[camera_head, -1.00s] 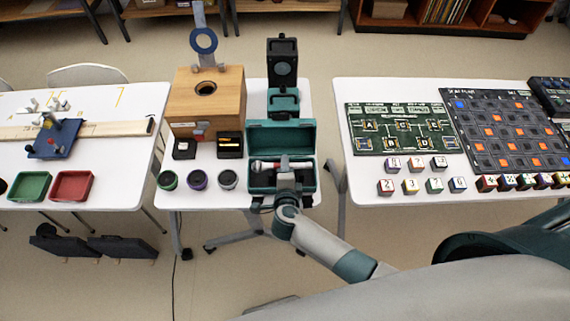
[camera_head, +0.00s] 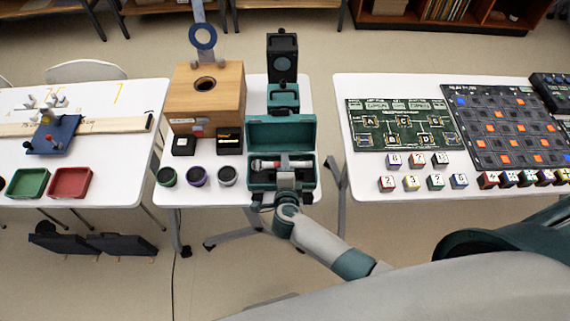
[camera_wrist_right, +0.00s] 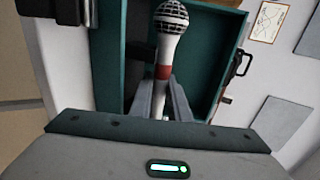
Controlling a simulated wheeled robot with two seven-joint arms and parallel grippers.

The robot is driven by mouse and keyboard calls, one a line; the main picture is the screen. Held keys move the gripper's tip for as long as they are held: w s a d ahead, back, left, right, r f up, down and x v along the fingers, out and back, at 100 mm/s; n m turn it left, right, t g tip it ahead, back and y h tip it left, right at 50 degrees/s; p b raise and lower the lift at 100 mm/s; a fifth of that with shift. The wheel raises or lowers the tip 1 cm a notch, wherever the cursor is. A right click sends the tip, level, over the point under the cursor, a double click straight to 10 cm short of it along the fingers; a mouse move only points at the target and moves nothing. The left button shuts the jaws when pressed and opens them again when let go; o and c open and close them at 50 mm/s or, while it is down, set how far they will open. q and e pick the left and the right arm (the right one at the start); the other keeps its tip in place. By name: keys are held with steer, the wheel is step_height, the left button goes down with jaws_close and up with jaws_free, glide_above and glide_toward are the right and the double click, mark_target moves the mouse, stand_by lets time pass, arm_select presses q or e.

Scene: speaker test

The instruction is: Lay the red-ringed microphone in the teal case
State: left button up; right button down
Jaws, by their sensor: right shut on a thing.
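The teal case (camera_head: 254,182) stands open near the front of the middle table, its lid (camera_head: 281,133) raised at the back. The red-ringed microphone (camera_head: 268,165) lies sideways across the case opening, grille to the left. In the right wrist view the microphone (camera_wrist_right: 171,17) shows its grille, white body and red ring, with the teal case wall (camera_wrist_right: 218,62) around it. My right gripper (camera_head: 286,170) is shut on its body, fingers (camera_wrist_right: 161,100) just below the ring. I cannot tell whether the microphone touches the case floor. My left gripper is out of view.
Left of the case stand several dark-topped pots (camera_head: 228,176) and a wooden box (camera_head: 208,97). A dark upright device (camera_head: 282,60) stands behind the lid. A gap separates this table from the right table (camera_head: 365,190) with numbered cubes and boards.

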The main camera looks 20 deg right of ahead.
steer(key=shift+p, duration=0.35)
steer(key=shift+f, duration=0.2)
stand_by(0.9)
steer(key=c, duration=1.6)
jaws_free()
steer(key=shift+s, duration=0.1)
steer(key=shift+s+f, duration=0.1)
steer(key=shift+s, duration=0.1)
